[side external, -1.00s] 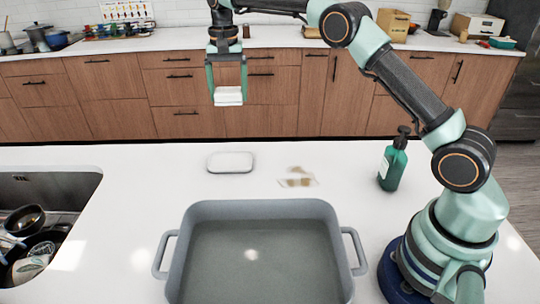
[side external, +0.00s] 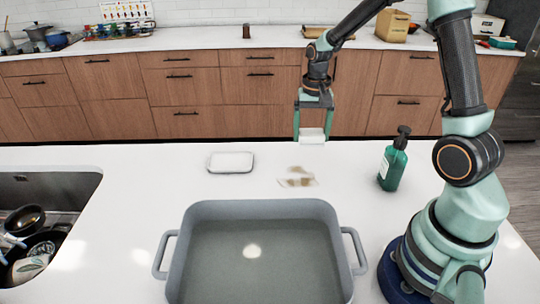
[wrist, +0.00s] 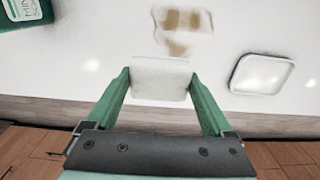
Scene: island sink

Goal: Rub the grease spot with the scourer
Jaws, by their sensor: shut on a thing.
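My gripper (side external: 312,122) is shut on a white scourer (side external: 312,135). It holds the scourer above the far edge of the white counter, beyond the grease spot. In the wrist view the scourer (wrist: 160,80) sits between the green fingers. The grease spot (side external: 299,179) is a brown smear on the counter, between the white dish and the green bottle. In the wrist view the grease spot (wrist: 183,30) lies past the scourer, apart from it.
A white dish (side external: 230,162) lies left of the spot. A green pump bottle (side external: 393,163) stands to the right. A grey two-handled basin of water (side external: 262,208) is in front. A sink (side external: 75,182) with dishes is at the left. Clear counter surrounds the spot.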

